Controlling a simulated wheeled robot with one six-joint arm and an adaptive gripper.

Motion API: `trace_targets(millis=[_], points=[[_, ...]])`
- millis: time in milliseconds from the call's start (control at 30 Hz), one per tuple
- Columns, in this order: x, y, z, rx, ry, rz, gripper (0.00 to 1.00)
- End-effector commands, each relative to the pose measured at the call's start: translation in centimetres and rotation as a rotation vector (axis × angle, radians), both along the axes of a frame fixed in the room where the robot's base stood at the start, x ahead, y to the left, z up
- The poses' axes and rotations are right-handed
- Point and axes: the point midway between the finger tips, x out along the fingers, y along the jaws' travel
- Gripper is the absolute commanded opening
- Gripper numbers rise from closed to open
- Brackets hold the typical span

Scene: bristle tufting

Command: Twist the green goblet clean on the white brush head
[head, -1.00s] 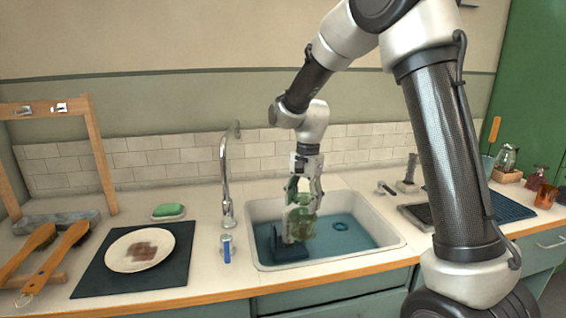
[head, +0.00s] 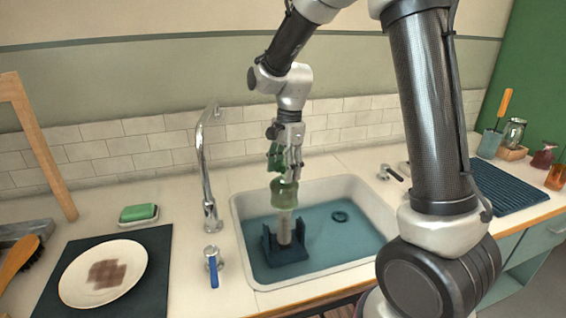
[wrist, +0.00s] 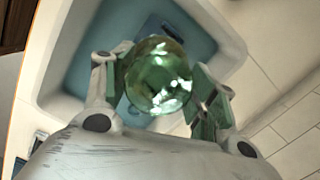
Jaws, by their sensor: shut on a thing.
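My gripper (head: 285,162) is shut on the green goblet (head: 284,194) and points down over the sink. The goblet is clear green glass, held roughly upright on its axis with its wide part lowest. In the wrist view the goblet (wrist: 158,78) shows as a round green shape between the green finger pads. The white brush head (head: 284,230) stands upright on a dark blue base (head: 287,254) in the sink, directly below the goblet. Its top meets the goblet's lower edge in the picture; I cannot tell whether it is inside.
The sink (head: 240,230) holds blue water and a dark drain ring (head: 340,216). The tap (head: 203,170) stands at its left, with a blue-handled valve (head: 213,268). A stained plate (head: 75,285) lies on a dark mat (head: 155,248). A ribbed mat (head: 505,200) lies at right.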

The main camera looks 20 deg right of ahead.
Motion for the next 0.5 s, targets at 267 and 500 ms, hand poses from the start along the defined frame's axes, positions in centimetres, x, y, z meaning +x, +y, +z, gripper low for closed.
trace_targets(millis=[267, 500], points=[[0.0, 0.0, -2.9, 0.0, 0.003, 0.0, 0.26], [0.0, 0.0, -5.3, -0.001, 0.002, 0.001, 0.26]])
